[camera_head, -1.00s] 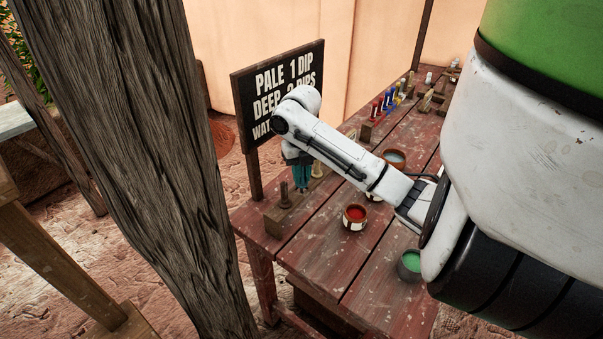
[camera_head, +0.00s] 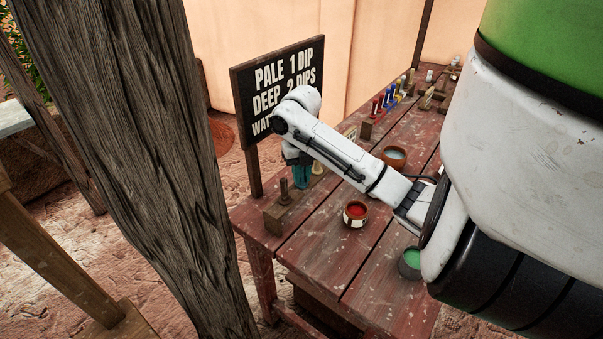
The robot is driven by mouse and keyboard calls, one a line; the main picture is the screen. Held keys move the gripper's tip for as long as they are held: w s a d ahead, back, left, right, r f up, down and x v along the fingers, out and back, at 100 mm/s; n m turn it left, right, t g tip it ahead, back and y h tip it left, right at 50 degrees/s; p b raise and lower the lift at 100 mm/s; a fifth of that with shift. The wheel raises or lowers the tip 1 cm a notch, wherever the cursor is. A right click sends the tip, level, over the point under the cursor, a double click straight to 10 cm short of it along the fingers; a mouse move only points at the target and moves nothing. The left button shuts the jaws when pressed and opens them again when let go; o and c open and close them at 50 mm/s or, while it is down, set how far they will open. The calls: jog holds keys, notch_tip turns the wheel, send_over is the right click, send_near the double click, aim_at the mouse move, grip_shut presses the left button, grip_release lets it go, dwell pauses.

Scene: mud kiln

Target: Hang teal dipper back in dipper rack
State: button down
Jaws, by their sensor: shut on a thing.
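My gripper (camera_head: 298,158) is at the near left end of the red table, below the bent part of my white arm. It is shut on the teal dipper (camera_head: 301,175), which hangs upright from it. The dipper rack (camera_head: 274,218) is a low wooden block under it, with a dark brown dipper (camera_head: 285,193) standing at its near end. A pale dipper (camera_head: 318,168) shows just right of the teal one. The teal dipper's lower end is at the rack, between these two; I cannot tell whether it is seated. My arm hides the dipper's top and most of the jaws.
A sign (camera_head: 262,98) stands behind the rack. A red pot (camera_head: 355,213), a green pot (camera_head: 409,262) and a grey-blue pot (camera_head: 396,156) stand on the table (camera_head: 335,250). Several coloured items (camera_head: 385,103) stand farther back. A thick wooden post (camera_head: 140,150) fills the left foreground.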

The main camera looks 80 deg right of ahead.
jog(key=shift+f, duration=0.1)
jog(key=c, duration=1)
grip_release()
jog(key=shift+o, duration=0.7)
jog(key=o, duration=0.4)
jog(key=shift+r+p, duration=2.8)
jog(key=shift+r, duration=1)
